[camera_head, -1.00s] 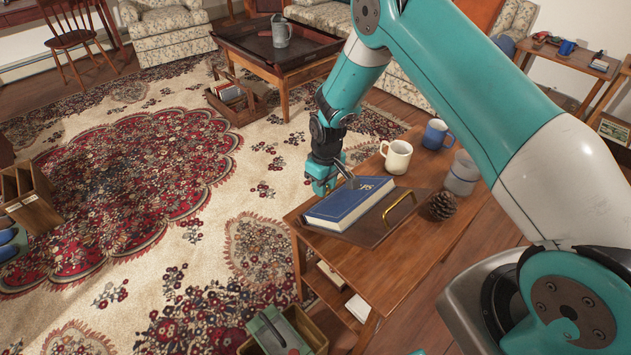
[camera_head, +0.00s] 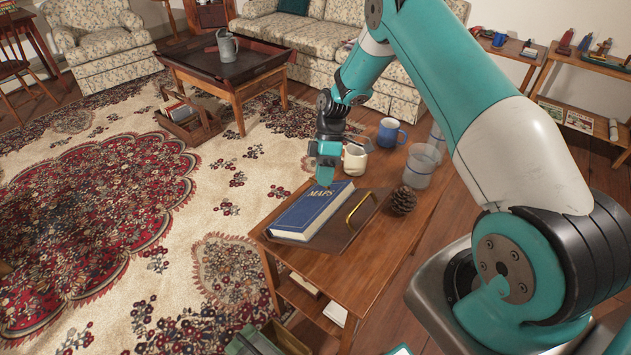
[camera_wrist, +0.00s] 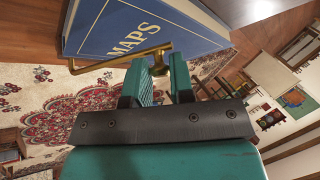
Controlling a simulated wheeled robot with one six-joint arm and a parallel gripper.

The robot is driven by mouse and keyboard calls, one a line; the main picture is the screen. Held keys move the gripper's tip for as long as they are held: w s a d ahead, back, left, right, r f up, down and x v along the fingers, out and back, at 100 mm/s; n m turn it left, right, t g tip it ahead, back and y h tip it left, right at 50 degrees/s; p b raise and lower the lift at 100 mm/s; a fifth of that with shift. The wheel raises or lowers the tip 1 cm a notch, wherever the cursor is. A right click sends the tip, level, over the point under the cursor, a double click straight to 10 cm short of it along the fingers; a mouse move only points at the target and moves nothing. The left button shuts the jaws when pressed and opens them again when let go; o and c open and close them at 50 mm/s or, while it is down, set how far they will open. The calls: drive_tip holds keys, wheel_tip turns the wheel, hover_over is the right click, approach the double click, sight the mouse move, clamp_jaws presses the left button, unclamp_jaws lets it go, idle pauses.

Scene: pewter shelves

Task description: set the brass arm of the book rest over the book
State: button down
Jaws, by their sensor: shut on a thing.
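The blue book (camera_head: 308,214), titled MAPS, lies closed on the dark wooden book rest (camera_head: 337,238) on the small table. My gripper (camera_head: 325,182) is at the far end of the book, beside the title. In the wrist view, my gripper (camera_wrist: 161,66) is shut on a thin bent brass arm (camera_wrist: 112,62), whose rod runs along the edge of the book (camera_wrist: 115,22) by the title. The fingers hide part of the rod. I cannot tell whether it touches the cover. A brass loop (camera_head: 353,211) stands at the right side of the rest.
A blue mug (camera_head: 390,133), a clear tub (camera_head: 421,166) and a pinecone (camera_head: 403,200) stand to the right on the table (camera_head: 335,268). The table's left edge is close to the book.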

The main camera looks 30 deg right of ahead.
drive_tip(key=shift+w+d+f+n, duration=0.1)
drive_tip(key=shift+w+d+n, duration=0.05)
drive_tip(key=shift+d+n, duration=0.35)
drive_tip(key=c, duration=1)
unclamp_jaws()
drive_tip(key=shift+g, duration=0.3)
drive_tip(key=p+v, duration=1.4)
drive_tip(key=v, duration=0.3)
drive_tip(key=shift+d+r, duration=0.2)
drive_tip(key=shift+r, duration=0.15)
